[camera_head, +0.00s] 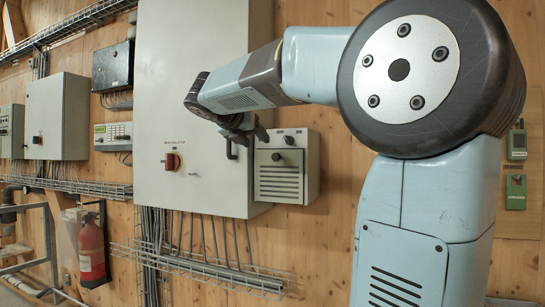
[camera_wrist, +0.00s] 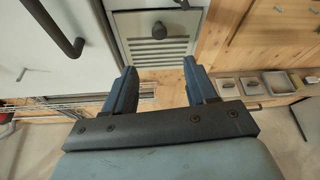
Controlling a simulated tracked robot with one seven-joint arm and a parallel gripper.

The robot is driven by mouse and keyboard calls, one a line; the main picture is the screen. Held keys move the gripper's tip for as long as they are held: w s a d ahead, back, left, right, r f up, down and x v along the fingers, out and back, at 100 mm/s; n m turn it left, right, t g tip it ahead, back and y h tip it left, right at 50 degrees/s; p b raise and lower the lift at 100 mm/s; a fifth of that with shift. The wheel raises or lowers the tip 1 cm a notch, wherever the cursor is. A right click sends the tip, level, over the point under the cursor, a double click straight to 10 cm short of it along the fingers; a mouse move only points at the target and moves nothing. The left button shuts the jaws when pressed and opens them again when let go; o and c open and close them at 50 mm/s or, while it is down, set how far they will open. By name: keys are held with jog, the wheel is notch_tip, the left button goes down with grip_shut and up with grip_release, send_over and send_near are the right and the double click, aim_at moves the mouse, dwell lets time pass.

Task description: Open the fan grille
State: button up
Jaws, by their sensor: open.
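The fan grille (camera_head: 279,180) is a light grey louvred panel on a small box on the wooden wall, right of the large cabinet. It looks shut. A dark round knob (camera_head: 276,157) sits on its upper part. In the wrist view the grille (camera_wrist: 150,54) lies beyond my fingers, with the knob (camera_wrist: 172,30) near the top edge. My gripper (camera_wrist: 160,72) is open, with two blue fingers apart and nothing between them. In the head view my gripper (camera_head: 240,142) is beside the box's upper left, partly dark and hard to make out.
The large grey cabinet (camera_head: 188,100) with a red switch (camera_head: 172,161) stands left of the grille. Its dark handle (camera_wrist: 57,27) is near my left finger in the wrist view. Cables and a wire tray (camera_head: 210,270) run below. A fire extinguisher (camera_head: 92,250) hangs at lower left.

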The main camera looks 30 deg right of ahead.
aim_at(275, 156)
jog(key=x, duration=1.4)
jog(key=shift+w+r, duration=0.1)
jog(key=shift+r, duration=0.15)
